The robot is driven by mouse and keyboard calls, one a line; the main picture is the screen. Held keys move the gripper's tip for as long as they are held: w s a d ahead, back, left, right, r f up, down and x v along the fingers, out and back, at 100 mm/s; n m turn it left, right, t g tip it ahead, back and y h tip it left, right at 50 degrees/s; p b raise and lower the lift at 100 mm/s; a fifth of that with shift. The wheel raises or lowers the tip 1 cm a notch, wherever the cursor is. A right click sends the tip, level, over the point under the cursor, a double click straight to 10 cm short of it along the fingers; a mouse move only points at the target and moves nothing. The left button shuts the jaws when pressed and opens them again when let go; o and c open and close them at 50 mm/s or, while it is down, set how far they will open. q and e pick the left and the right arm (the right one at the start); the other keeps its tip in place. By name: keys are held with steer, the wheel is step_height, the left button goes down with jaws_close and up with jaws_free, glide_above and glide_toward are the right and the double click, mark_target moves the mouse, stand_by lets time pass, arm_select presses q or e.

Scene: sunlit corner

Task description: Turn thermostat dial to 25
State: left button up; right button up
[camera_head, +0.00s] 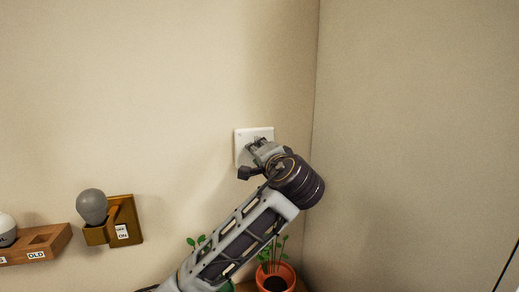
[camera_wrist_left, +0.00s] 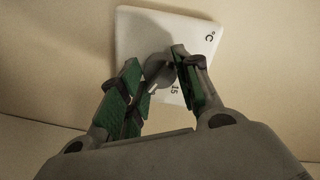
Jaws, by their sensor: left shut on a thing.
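The white thermostat (camera_head: 243,135) is fixed to the wall near the corner, partly hidden behind my gripper in the head view. In the left wrist view the thermostat (camera_wrist_left: 195,32) shows a "°C" mark and the number 15. Its round grey dial (camera_wrist_left: 157,70) lies between my left gripper's fingers. My left gripper (camera_wrist_left: 160,78) has its green-padded fingers on either side of the dial and is shut on it. The left gripper (camera_head: 258,150) is at the thermostat's face in the head view. The dial's exact setting cannot be read. My right gripper is not in view.
A wooden wall box (camera_head: 124,212) with a grey bulb (camera_head: 92,206) and an ON/OFF label is left of my arm. A wooden holder (camera_head: 45,243) labelled OLD is further left. A potted plant (camera_head: 276,275) stands below my arm. The right wall is bare.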

arm_select(q)
steer(key=m+p, duration=0.1)
steer(key=m, duration=0.4)
steer(key=shift+d+r+m+y, duration=0.1)
steer(key=shift+m+y, duration=0.2)
stand_by(0.4)
steer(key=o, duration=1)
steer(key=shift+o, duration=0.2)
steer(key=shift+s, duration=0.15)
steer(key=v, duration=1.1)
steer(key=shift+s+d, duration=0.25)
steer(key=shift+s, duration=0.05)
